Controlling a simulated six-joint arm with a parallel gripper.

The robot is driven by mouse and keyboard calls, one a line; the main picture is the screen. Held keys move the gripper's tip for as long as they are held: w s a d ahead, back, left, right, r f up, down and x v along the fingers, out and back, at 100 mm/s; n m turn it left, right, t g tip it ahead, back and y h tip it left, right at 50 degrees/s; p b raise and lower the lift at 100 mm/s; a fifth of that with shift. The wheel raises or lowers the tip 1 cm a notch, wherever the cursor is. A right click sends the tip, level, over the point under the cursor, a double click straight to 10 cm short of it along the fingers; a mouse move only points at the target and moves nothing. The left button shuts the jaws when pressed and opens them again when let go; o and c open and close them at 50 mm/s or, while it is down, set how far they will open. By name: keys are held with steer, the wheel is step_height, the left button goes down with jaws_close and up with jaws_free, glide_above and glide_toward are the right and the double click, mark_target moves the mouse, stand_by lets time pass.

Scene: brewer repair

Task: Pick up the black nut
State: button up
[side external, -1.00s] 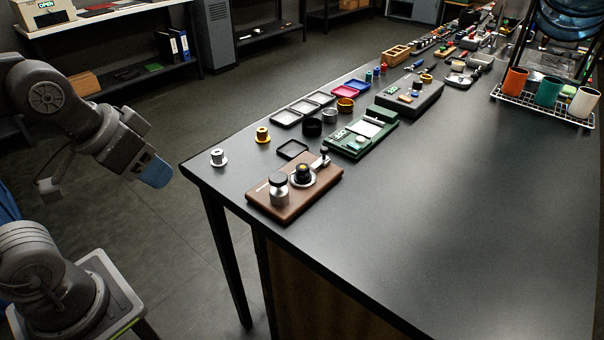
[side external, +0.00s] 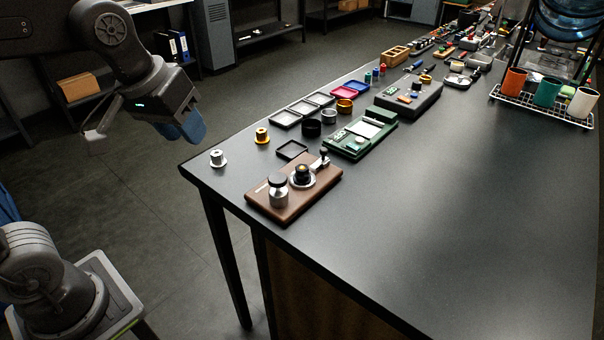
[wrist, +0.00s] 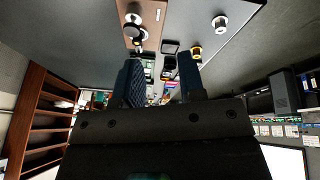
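A black nut-like piece (side external: 303,172) with a yellowish centre sits on a silver round base on the brown board (side external: 262,207). I cannot tell for certain that it is the black nut. It seems to show near the top of the wrist view (wrist: 137,41), above the left finger. My gripper (side external: 190,128) is in the air left of the table, apart from everything on it. In the wrist view its two blue fingers (wrist: 160,62) stand apart with nothing between them.
A silver cylinder with a black top (side external: 278,190) stands on the same board. A silver spool (side external: 218,159), a brass spool (side external: 262,136), a black tray (side external: 292,150), a black ring (side external: 312,128) and a green device (side external: 350,146) are near.

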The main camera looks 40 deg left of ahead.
steer(key=w+d+n+g, duration=0.25)
steer(key=w+n, duration=0.35)
steer(key=w, duration=0.7)
steer(key=n+g, duration=0.2)
steer(key=n, duration=0.3)
glide_toward(302, 167)
step_height(302, 167, down, 10)
steer(key=shift+s+d+f, duration=0.1)
steer(key=shift+s, duration=0.1)
steer(key=shift+c, duration=0.5)
steer(key=c, duration=0.6)
steer(key=shift+r, duration=0.2)
